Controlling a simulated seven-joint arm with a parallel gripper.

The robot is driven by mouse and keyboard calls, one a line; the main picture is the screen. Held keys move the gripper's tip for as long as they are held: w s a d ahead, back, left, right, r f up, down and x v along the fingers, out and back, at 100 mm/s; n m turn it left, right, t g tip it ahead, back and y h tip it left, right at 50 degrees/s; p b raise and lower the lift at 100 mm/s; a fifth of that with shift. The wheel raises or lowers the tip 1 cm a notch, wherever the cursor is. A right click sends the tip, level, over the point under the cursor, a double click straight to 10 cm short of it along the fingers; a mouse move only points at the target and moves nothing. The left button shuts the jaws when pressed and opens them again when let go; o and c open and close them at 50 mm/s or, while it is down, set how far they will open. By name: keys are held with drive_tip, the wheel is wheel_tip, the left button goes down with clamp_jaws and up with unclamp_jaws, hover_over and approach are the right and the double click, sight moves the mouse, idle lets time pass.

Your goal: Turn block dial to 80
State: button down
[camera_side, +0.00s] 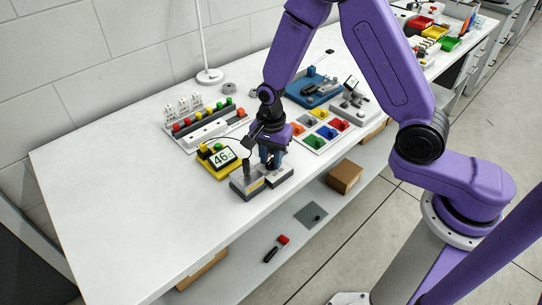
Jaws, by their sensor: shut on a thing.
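The block dial (248,182) is a grey block unit near the front edge of the white table. A yellow stand beside it carries a small display (222,158) that reads 46. My gripper (269,164) points down over the right part of the grey unit. It is shut on what appears to be the dial's knob, which is mostly hidden by the fingers. A black upright piece stands on the left part of the unit.
A rack with coloured knobs (203,118) stands behind. A tray of coloured compartments (322,130) and a blue fixture (313,88) lie to the right. The table's left part (110,190) is clear. A lamp (209,76) stands at the back.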

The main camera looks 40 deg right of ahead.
sight(271, 161)
idle(0.3)
drive_tip(key=c, duration=1.2)
unclamp_jaws()
drive_tip(key=shift+r, duration=0.1)
wheel_tip(271, 161, up, 17)
drive_tip(key=shift+r, duration=0.15)
drive_tip(key=s+d+n, duration=0.2)
drive_tip(key=s+n, duration=0.6)
drive_tip(key=s, duration=0.1)
drive_tip(key=s+d+n, duration=0.2)
drive_tip(key=s+n, duration=0.6)
drive_tip(key=n, duration=0.1)
drive_tip(key=s+d+n, duration=0.2)
drive_tip(key=s+n, duration=0.7)
drive_tip(key=shift+s+d, duration=0.3)
